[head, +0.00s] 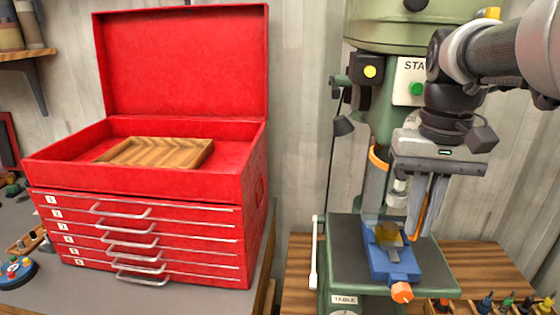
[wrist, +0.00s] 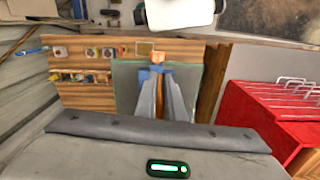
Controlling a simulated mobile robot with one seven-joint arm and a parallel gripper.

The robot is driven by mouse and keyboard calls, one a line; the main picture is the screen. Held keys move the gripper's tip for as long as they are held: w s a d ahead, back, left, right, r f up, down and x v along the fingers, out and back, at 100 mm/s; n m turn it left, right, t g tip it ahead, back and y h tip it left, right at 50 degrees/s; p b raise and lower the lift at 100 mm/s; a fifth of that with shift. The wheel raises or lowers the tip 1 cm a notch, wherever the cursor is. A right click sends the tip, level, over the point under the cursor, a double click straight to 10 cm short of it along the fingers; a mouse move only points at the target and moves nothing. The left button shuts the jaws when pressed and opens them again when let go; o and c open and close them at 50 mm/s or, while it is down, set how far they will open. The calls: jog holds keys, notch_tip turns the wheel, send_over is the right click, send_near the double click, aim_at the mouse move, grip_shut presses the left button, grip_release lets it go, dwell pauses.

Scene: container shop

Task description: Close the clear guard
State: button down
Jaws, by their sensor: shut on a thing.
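The clear guard is on the green drill press (head: 378,200). Its see-through panel is hard to make out; its orange edge strip (head: 424,216) shows beside my fingers, and an orange curved piece (head: 378,157) is higher on the left. My gripper (head: 416,230) points down at the right of the chuck (head: 397,190), above the right part of the press table. In the wrist view my fingers (wrist: 160,78) are close together with the orange strip (wrist: 160,95) between them. My gripper is shut on it. How far the guard stands open is unclear.
A blue vise (head: 391,265) with a brass-coloured block (head: 388,236) and orange knob (head: 402,292) sits on the press table (head: 348,258). An open red tool chest (head: 150,235) holds a wooden tray (head: 155,152) at left. Small items stand in wooden holders at lower right.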

jog(key=c, duration=1.9)
grip_release()
jog(key=shift+w, duration=0.1)
jog(key=shift+r, duration=0.1)
notch_tip(320, 180, up, 17)
jog(key=p, duration=0.1)
jog(key=shift+r+p, duration=0.15)
jog(key=shift+p, duration=0.15)
